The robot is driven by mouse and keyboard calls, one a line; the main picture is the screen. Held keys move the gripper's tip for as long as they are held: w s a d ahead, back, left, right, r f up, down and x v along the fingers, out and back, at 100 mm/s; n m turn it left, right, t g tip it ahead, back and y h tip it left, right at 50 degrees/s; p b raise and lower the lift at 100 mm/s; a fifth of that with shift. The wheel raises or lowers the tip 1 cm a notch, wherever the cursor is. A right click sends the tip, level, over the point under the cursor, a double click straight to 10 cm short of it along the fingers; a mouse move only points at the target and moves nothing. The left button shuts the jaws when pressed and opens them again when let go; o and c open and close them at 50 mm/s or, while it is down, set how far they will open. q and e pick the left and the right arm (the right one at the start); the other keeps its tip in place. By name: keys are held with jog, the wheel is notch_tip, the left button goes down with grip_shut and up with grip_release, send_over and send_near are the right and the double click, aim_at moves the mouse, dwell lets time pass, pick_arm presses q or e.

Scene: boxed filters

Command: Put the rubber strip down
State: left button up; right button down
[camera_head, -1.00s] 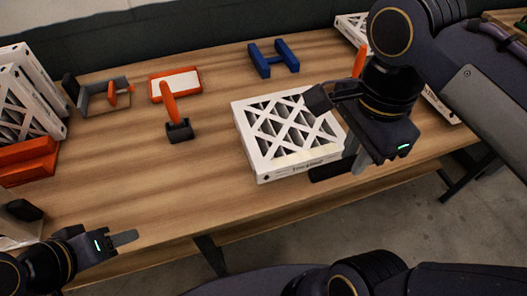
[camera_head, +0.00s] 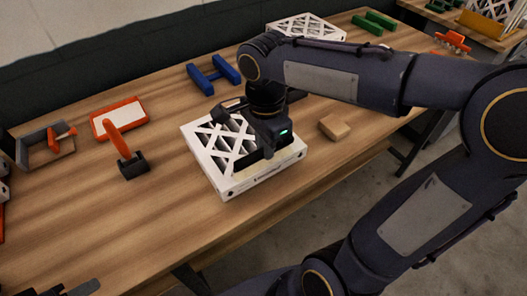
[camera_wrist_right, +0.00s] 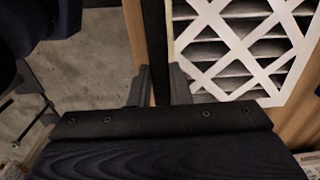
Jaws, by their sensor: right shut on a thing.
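The rubber strip is a long, thin black band (camera_wrist_right: 154,40) in the right wrist view. It runs down from the top edge between the two grey fingers of my right gripper (camera_wrist_right: 160,88), which is shut on it. The strip is beside the white lattice-faced filter (camera_wrist_right: 235,50). In the head view my right gripper (camera_head: 268,148) is over the boxed filter (camera_head: 230,155) on the table, and its body hides most of the strip. My left gripper (camera_head: 82,290) shows only partly at the bottom left, away from the filter; its opening cannot be judged.
A tan block (camera_head: 334,127) lies right of the filter on the wooden table (camera_head: 150,210). An orange-handled tool (camera_head: 125,150), an orange-rimmed tray (camera_head: 120,115), a grey holder (camera_head: 45,145) and a blue rack (camera_head: 213,75) stand left and behind. Another filter (camera_head: 305,28) is at the back.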

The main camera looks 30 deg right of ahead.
jog(key=shift+w+f, duration=0.15)
jog(key=shift+f, duration=0.85)
jog(key=shift+w+f, duration=0.15)
jog(key=shift+f, duration=0.8)
jog(key=shift+f, duration=0.15)
jog(key=c, duration=1.3)
grip_release()
jog(key=shift+c, duration=0.2)
